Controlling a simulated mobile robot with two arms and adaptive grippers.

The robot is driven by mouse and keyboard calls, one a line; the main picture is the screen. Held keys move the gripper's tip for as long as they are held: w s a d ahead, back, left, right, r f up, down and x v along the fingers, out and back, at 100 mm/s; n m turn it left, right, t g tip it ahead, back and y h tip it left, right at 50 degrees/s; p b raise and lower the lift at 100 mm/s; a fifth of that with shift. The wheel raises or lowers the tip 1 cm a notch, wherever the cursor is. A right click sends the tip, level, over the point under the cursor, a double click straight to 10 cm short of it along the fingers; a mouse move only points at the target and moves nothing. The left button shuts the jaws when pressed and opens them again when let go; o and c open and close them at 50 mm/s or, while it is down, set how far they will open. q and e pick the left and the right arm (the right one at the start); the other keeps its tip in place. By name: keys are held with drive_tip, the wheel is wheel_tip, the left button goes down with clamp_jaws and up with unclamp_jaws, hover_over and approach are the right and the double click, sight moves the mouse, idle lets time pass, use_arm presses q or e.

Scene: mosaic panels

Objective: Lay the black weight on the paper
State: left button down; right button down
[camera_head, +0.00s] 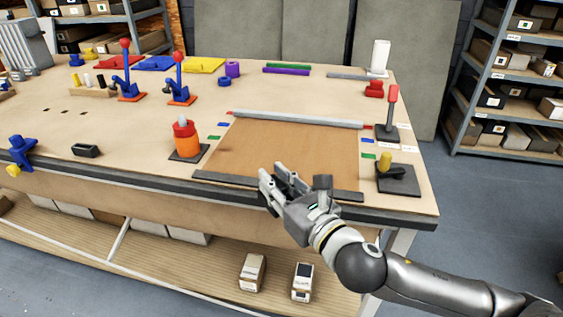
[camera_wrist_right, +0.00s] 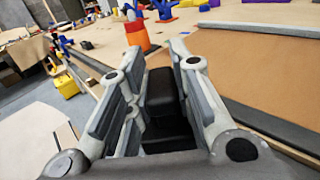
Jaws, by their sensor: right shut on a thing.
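My right gripper (camera_head: 275,182) hangs over the front edge of the table, at the near edge of the brown paper (camera_head: 250,150). The paper lies flat between a grey bar at its back and a dark strip at its front. In the right wrist view my right gripper (camera_wrist_right: 165,85) is shut on a black block, the black weight (camera_wrist_right: 162,92), with fingers on both sides of it. The weight is hidden behind the fingers in the head view. The paper (camera_wrist_right: 270,70) also shows beyond the fingers there. My left gripper is not in view.
An orange canister (camera_head: 186,138) on a dark pad stands left of the paper. A red-handled lever (camera_head: 391,108) and a yellow-knobbed device (camera_head: 386,162) stand at its right. A small black holder (camera_head: 86,150) sits near the front edge. The paper's middle is clear.

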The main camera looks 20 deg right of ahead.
drive_tip(key=w+d+r+p, duration=0.25)
drive_tip(key=w+r, duration=0.25)
drive_tip(key=r, duration=0.4)
drive_tip(key=w+f, duration=0.3)
drive_tip(key=w, duration=0.1)
drive_tip(key=w+f, duration=0.2)
drive_tip(key=w, duration=0.3)
drive_tip(key=w+f, duration=0.3)
drive_tip(key=w, duration=0.1)
drive_tip(key=shift+w+f, duration=0.3)
drive_tip(key=shift+f, duration=0.05)
wheel_tip(320, 180, down, 3)
drive_tip(key=shift+w+f, duration=0.1)
